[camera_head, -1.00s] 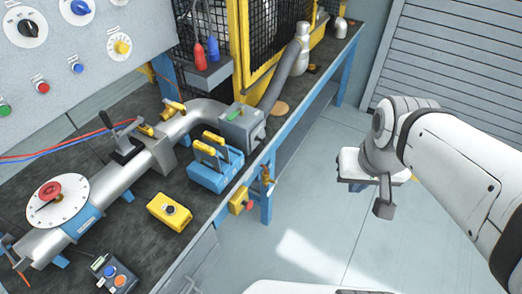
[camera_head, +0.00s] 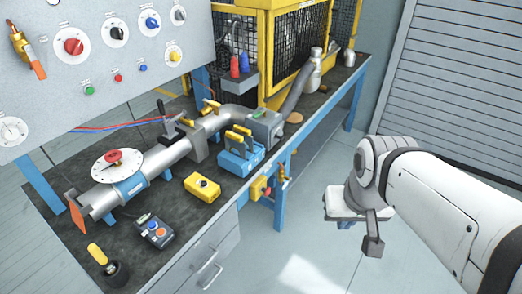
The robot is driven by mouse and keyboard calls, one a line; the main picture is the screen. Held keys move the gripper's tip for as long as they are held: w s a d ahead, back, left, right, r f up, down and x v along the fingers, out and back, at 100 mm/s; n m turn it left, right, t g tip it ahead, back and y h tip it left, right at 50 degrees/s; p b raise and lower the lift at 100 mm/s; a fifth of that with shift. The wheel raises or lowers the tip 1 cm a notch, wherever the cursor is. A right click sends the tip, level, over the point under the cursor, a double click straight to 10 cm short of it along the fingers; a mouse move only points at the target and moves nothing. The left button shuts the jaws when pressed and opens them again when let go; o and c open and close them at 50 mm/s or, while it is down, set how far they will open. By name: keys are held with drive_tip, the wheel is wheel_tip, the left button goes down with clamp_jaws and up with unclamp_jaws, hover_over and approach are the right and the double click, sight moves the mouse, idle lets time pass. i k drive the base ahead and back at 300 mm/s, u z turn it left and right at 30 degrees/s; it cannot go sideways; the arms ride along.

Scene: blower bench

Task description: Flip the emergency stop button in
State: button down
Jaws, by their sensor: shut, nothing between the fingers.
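A yellow box with a red mushroom button (camera_head: 267,191), which looks like the emergency stop, is mounted on the bench's front edge, beside a blue leg. Whether the button is in or out is too small to tell. My gripper (camera_head: 373,246) hangs over the open floor to the right of the bench, well apart from the button. Its fingers look shut and empty.
The dark bench (camera_head: 170,220) carries a grey pipe with a red-knobbed dial (camera_head: 118,165), a yellow box (camera_head: 202,187), a blue clamp block (camera_head: 240,160) and a small control box (camera_head: 155,230). A control panel (camera_head: 110,60) stands behind. The floor (camera_head: 320,260) in front is clear.

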sight(266, 191)
drive_tip(key=u, duration=0.35)
drive_tip(key=i, duration=1)
drive_tip(key=u, duration=0.05)
drive_tip(key=k, duration=1.35)
drive_tip(key=u, duration=0.45)
drive_tip(key=i, duration=0.95)
drive_tip(key=z, duration=0.2)
